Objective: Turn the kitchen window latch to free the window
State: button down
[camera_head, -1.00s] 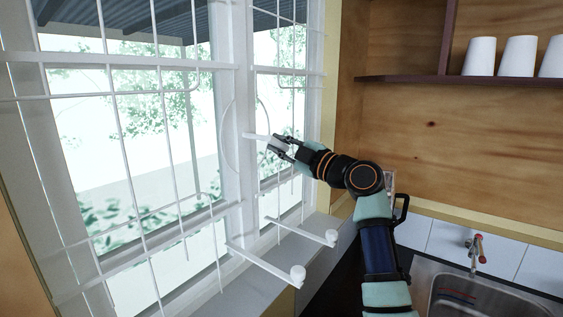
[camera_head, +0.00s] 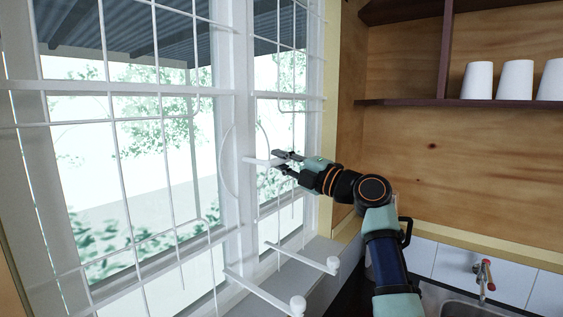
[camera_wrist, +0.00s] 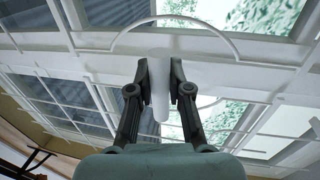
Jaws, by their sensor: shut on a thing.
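The white window latch handle (camera_head: 259,161) sticks out from the frame post between the two window panes. My gripper (camera_head: 284,162) is at the free end of this handle, coming from the right. In the wrist view, the pale latch handle (camera_wrist: 160,95) lies between the two dark fingers of my gripper (camera_wrist: 161,92), which are shut on it. The barred window (camera_head: 140,170) fills the left of the head view. Its sashes look closed against the frame. The latch's pivot is too small to make out clearly.
Two white stay bars with round knobs (camera_head: 298,304) (camera_head: 333,264) stick out over the sill below the latch. White bars and a curved ring (camera_head: 226,160) surround the latch. A shelf with white cups (camera_head: 479,80) and a tap (camera_head: 483,275) are at the right.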

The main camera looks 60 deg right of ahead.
jog(key=c, duration=1.1)
grip_release()
